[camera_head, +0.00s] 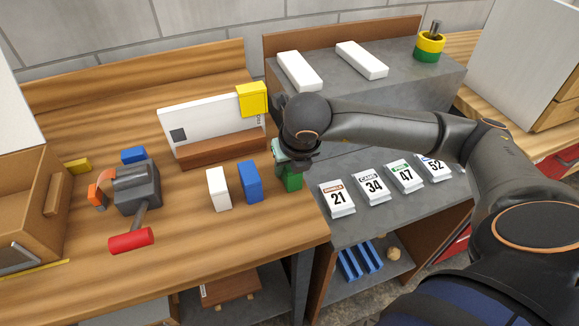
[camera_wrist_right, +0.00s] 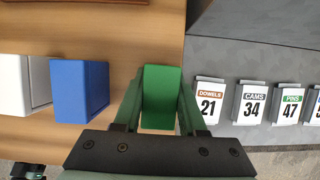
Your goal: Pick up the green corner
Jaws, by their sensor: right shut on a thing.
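The green corner (camera_head: 293,181) is a small green block at the right edge of the wooden bench top, right of the blue corner (camera_head: 250,182) and the white corner (camera_head: 218,189). My right gripper (camera_head: 284,160) reaches down over it. In the right wrist view the green corner (camera_wrist_right: 160,92) sits between the two green fingers of my right gripper (camera_wrist_right: 160,106), which is shut on it. Its upper part is partly hidden by the gripper in the head view. I cannot tell whether it touches the bench. My left gripper is out of view.
Behind stands a white board (camera_head: 207,119) in a brown wooden holder (camera_head: 222,149), with a yellow corner (camera_head: 252,99) on it. A red-handled tool (camera_head: 131,240) and grey block lie left. Numbered boxes (camera_head: 337,198) line the grey bench at right.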

